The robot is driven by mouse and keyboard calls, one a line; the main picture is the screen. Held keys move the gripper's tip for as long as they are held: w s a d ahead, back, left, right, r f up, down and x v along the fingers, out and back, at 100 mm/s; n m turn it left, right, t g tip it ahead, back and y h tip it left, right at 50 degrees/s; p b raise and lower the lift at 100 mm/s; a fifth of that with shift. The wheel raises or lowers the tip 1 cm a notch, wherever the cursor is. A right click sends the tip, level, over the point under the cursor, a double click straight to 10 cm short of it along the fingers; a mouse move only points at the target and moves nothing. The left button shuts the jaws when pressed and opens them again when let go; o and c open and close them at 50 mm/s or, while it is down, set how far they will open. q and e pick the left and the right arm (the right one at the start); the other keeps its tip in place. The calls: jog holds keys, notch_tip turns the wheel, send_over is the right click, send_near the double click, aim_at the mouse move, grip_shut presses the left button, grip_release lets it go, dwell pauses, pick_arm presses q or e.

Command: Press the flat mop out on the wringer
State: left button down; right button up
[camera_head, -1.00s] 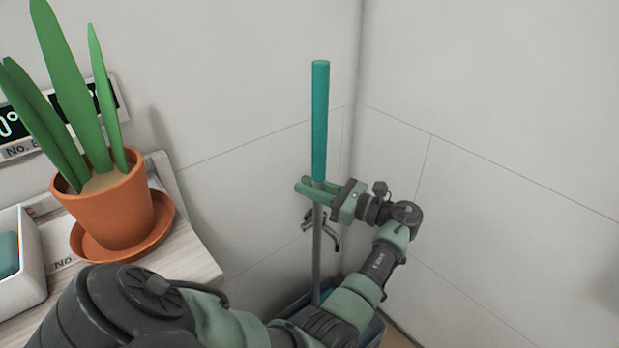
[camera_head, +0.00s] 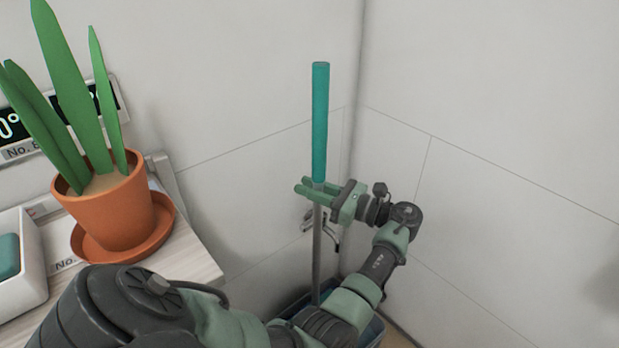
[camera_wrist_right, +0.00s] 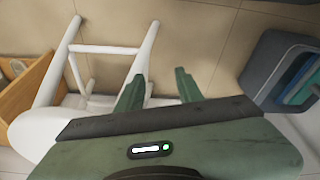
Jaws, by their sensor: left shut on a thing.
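The mop handle (camera_head: 320,125) stands upright in the head view, with a teal grip on top and a grey pole (camera_head: 317,250) below. My left gripper (camera_head: 312,190) is shut on it just below the teal grip. The pole runs down into a blue-grey bucket (camera_head: 372,332), mostly hidden behind my left arm. The mop head and wringer cannot be made out in the head view. A grey bucket (camera_wrist_right: 262,72) with blue and green parts inside shows at the right of the right wrist view. My right gripper (camera_wrist_right: 158,88) is open and empty above the floor.
A potted plant (camera_head: 115,210) on an orange saucer and a white box (camera_head: 25,275) stand on a shelf at the left. Walls meet in a corner behind the mop. A white stool (camera_wrist_right: 100,50) and a wooden box (camera_wrist_right: 28,90) show in the right wrist view.

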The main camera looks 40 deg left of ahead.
jog(key=shift+s+f, duration=0.1)
jog(key=shift+f, duration=0.3)
dwell(0.6)
dwell(0.3)
jog(key=shift+f, duration=0.35)
jog(key=shift+f+p, duration=0.2)
jog(key=shift+p, duration=0.1)
dwell(0.4)
jog(key=shift+s+f, duration=0.1)
jog(key=shift+f, duration=0.4)
dwell(0.3)
dwell(0.4)
jog(key=shift+f, duration=0.15)
jog(key=shift+f, duration=0.2)
jog(key=shift+f+p, duration=0.15)
jog(key=shift+p, duration=0.15)
dwell(0.7)
